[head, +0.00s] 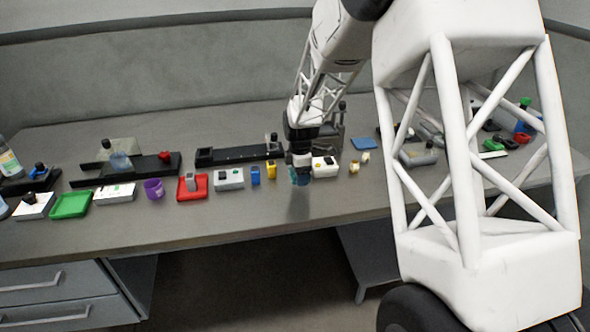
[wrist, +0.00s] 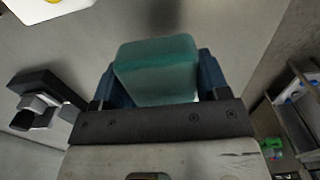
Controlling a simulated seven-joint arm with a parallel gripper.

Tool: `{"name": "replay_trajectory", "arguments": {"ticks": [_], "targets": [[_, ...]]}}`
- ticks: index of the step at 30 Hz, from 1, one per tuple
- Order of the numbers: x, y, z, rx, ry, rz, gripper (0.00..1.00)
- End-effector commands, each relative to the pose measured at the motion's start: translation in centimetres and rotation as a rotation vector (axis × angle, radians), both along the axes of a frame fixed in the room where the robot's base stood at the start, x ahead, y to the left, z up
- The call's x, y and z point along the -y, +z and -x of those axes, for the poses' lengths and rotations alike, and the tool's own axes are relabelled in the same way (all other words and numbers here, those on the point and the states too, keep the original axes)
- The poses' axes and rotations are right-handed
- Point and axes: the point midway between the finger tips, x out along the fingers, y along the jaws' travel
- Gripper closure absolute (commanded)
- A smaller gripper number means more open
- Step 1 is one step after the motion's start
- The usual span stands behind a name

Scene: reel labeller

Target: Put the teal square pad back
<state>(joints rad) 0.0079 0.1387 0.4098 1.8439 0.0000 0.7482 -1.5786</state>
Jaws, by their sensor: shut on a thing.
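The teal square pad (wrist: 157,70) is between the blue fingers of my gripper (wrist: 158,82) in the wrist view. My gripper is shut on it, and the pad stands out past the fingertips. In the head view my gripper (head: 300,172) hangs over the front middle of the table, beside a white box with dark knobs (head: 325,166). Only a little teal shows there. I cannot tell how high the pad is above the table.
Left of my gripper are a yellow block (head: 271,172), a blue block (head: 255,175), a white switch box (head: 229,179) and a red tray (head: 192,187). A long black fixture (head: 232,156) lies behind. A blue square (head: 363,143) lies to the right. The table's front strip is clear.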

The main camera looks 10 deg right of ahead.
Motion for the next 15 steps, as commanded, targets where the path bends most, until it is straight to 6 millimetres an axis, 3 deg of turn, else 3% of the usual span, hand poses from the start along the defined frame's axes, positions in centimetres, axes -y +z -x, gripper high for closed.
{"name": "replay_trajectory", "arguments": {"ticks": [15], "targets": [[0.1, -0.7, -6.7, 0.0, 0.0, 0.0, 0.66]]}}
